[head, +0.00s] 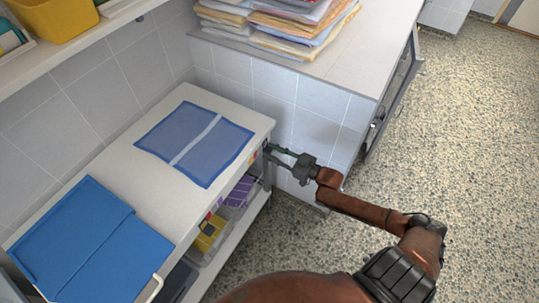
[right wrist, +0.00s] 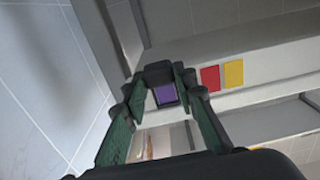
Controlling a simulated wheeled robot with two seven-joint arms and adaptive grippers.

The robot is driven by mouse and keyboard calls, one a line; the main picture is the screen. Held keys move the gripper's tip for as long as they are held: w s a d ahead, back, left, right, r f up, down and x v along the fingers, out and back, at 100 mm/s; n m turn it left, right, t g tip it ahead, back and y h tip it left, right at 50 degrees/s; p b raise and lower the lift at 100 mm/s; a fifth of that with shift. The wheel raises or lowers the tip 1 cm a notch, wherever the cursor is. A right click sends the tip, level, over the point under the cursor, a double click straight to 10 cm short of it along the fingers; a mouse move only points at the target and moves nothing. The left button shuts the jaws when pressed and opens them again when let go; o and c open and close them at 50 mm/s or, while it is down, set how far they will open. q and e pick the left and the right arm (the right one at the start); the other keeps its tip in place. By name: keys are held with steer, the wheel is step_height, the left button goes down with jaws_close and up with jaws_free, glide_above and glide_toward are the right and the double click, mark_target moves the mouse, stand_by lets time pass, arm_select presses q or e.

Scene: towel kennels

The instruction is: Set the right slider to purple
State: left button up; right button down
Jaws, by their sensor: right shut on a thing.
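The right slider (right wrist: 158,72) is a small dark frame on the pale front edge of the table. A purple patch (right wrist: 166,94) shows within its opening in the right wrist view. Red (right wrist: 210,77) and yellow (right wrist: 233,73) patches lie uncovered to the right of it. My right gripper (right wrist: 161,91) is shut on the slider, one finger on each side of it. In the head view, this gripper (head: 268,150) reaches the table's right front corner from the right, and the slider is too small there to make out clearly. My left gripper is in neither view.
Bins with purple (head: 240,190) and yellow (head: 210,235) contents stand on the shelf below. The floor at right is clear.

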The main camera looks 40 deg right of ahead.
steer(key=shift+w+d, duration=0.1)
steer(key=shift+d, duration=0.15)
steer(key=c, duration=1.9)
jaws_free()
steer(key=shift+c, duration=0.2)
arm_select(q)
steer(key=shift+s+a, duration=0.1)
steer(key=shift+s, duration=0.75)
arm_select(e)
steer(key=o, duration=0.4)
steer(key=shift+c, duration=0.2)
steer(key=shift+s+d+f, duration=0.1)
steer(key=shift+s+d, duration=0.05)
steer(key=shift+s, duration=0.3)
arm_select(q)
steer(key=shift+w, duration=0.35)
arm_select(e)
steer(key=v, duration=1.1)
